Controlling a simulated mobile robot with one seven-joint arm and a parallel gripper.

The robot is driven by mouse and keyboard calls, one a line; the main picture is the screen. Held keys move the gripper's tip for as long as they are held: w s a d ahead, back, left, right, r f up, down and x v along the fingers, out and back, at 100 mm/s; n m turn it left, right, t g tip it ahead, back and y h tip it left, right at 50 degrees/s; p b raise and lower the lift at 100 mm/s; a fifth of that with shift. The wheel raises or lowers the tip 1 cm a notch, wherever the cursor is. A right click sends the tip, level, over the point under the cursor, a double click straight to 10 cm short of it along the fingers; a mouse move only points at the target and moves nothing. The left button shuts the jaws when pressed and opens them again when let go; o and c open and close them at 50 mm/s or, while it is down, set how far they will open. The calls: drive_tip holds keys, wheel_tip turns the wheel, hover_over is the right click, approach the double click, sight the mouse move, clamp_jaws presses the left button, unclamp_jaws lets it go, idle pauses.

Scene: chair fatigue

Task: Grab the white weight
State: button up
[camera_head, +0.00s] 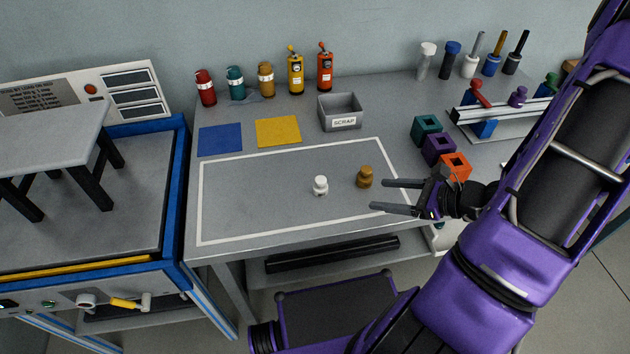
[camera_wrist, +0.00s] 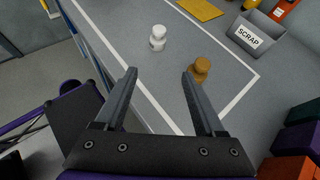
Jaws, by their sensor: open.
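The white weight (camera_head: 320,186) stands upright on the grey table, inside a white outlined rectangle. It also shows in the wrist view (camera_wrist: 157,38), beyond my fingertips and a little left of the brown weight. The brown weight (camera_head: 364,177) stands to its right, closer to my gripper; in the wrist view (camera_wrist: 201,69) it is near the right fingertip. My gripper (camera_head: 380,195) is open and empty, at the right side of the outlined area, its fingers pointing left toward the weights. In the wrist view my fingers (camera_wrist: 160,74) are spread apart with nothing between them.
A grey SCRAP bin (camera_head: 343,122) stands behind the weights. Blue (camera_head: 220,139) and yellow (camera_head: 278,131) mats lie at the back left. Teal, purple and orange (camera_head: 456,167) hollow blocks stand right of the outline. The outlined area left of the white weight is clear.

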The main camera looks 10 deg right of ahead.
drive_tip(key=s+a+r+m+t, duration=0.1)
drive_tip(key=b, duration=0.1)
approach(321, 179)
drive_tip(key=shift+m+t, duration=0.3)
drive_tip(key=w+a+f, duration=0.2)
drive_tip(key=f, duration=0.1)
drive_tip(key=shift+w+a+f, duration=0.1)
drive_tip(key=shift+w+a, duration=0.3)
drive_tip(key=shift+r+x, duration=0.15)
drive_tip(key=shift+x, duration=1.2)
drive_tip(key=shift+r+x, duration=0.1)
drive_tip(key=shift+x, duration=1.2)
drive_tip(key=shift+a, duration=0.15)
drive_tip(key=shift+c, duration=0.3)
clamp_jaws()
